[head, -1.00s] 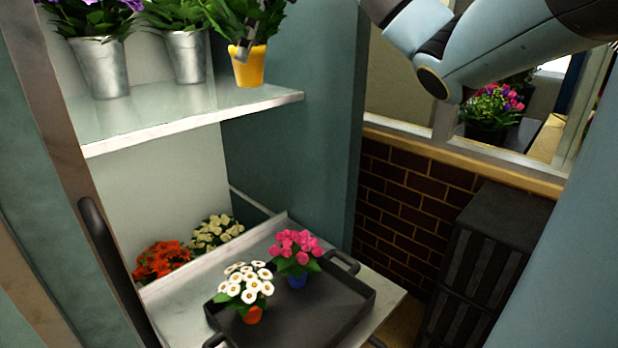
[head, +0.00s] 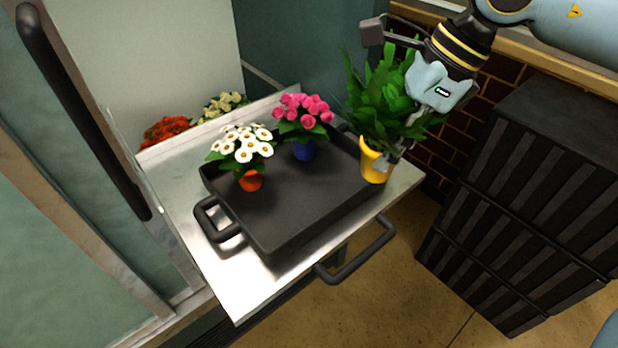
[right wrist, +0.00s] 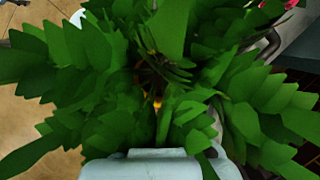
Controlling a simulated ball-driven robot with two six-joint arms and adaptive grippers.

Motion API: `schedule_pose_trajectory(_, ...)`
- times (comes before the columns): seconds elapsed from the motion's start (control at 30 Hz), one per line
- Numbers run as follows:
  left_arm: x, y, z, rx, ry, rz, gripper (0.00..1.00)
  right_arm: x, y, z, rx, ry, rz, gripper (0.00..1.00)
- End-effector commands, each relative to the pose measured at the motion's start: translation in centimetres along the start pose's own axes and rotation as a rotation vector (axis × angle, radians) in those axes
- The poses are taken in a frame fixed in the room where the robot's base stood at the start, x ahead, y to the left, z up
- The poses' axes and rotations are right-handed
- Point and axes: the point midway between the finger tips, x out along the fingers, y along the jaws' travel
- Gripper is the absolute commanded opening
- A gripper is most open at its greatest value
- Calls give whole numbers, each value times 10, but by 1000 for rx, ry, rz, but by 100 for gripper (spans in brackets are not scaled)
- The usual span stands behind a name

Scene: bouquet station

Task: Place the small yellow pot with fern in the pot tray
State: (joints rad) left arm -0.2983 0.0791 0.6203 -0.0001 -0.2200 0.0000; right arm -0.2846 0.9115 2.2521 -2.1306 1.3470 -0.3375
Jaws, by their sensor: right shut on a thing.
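The small yellow pot (head: 375,163) with its green fern (head: 382,105) is held by my right gripper (head: 386,163) at the right side of the pot tray. The pot is upright or nearly so; I cannot tell how high it is above the tray's right edge. The fern's leaves fill the right wrist view (right wrist: 165,70) and hide most of the pot and fingers there. The black pot tray (head: 290,190) lies on a pulled-out metal shelf. An orange pot with white flowers (head: 251,181) and a blue pot with pink flowers (head: 304,150) stand in its far part. My left gripper does not show.
The front and right part of the tray is bare. The metal shelf (head: 245,300) has a dark handle (head: 360,258) at its front edge. Black crates (head: 530,200) stand on the floor at the right. Red flowers (head: 167,132) and cream flowers (head: 224,104) are behind the shelf.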

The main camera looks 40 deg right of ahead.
Motion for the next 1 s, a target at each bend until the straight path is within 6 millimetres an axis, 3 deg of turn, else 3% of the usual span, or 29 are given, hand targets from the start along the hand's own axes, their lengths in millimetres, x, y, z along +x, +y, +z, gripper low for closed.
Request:
schedule_pose_trajectory(0.1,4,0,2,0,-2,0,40,10,9,-12,1,1,0,5)
schedule_pose_trajectory(0.27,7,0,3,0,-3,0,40,21,6,-9,6,-8,-6,5)
schedule_pose_trajectory(0.77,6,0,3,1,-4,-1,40,97,-32,46,6,-7,3,5)
schedule_pose_trajectory(1.0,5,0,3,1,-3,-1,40,118,-42,54,3,0,-1,5)
